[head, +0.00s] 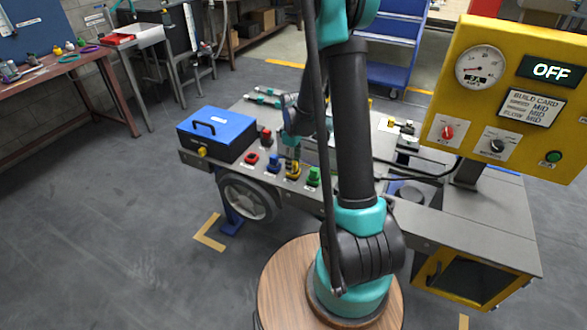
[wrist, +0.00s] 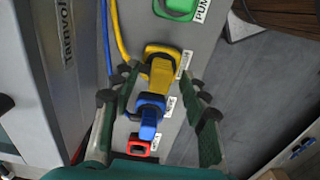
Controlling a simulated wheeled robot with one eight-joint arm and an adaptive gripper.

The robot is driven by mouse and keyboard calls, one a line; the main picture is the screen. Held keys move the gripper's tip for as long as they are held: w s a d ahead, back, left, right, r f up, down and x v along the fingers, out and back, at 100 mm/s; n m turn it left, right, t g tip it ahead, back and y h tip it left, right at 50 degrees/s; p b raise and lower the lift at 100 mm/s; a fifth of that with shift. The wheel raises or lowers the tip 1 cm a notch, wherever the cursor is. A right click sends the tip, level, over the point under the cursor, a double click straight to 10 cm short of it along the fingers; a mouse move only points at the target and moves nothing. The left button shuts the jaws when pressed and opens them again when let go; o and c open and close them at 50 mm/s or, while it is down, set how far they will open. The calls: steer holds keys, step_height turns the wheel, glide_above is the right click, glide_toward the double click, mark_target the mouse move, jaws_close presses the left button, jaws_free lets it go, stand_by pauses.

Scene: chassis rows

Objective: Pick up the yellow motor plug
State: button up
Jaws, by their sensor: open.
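My gripper (wrist: 165,80) is open. Its fingers lie on either side of the yellow plug in the wrist view, and I see no contact. The gripper hangs above the row in the head view (head: 289,141). The blue plug (wrist: 150,112) also lies between the fingers, nearer the palm. The plug's underside is hidden.
A red socket (wrist: 140,145) is close to the palm, and the green plug (wrist: 178,8) is beyond the yellow one. Yellow and blue cables run beside the left finger. A blue box (head: 218,131) stands left; the yellow control panel (head: 512,95) is at right.

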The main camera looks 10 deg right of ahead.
steer(key=shift+f, duration=0.3)
jaws_close()
steer(key=shift+r, duration=0.1)
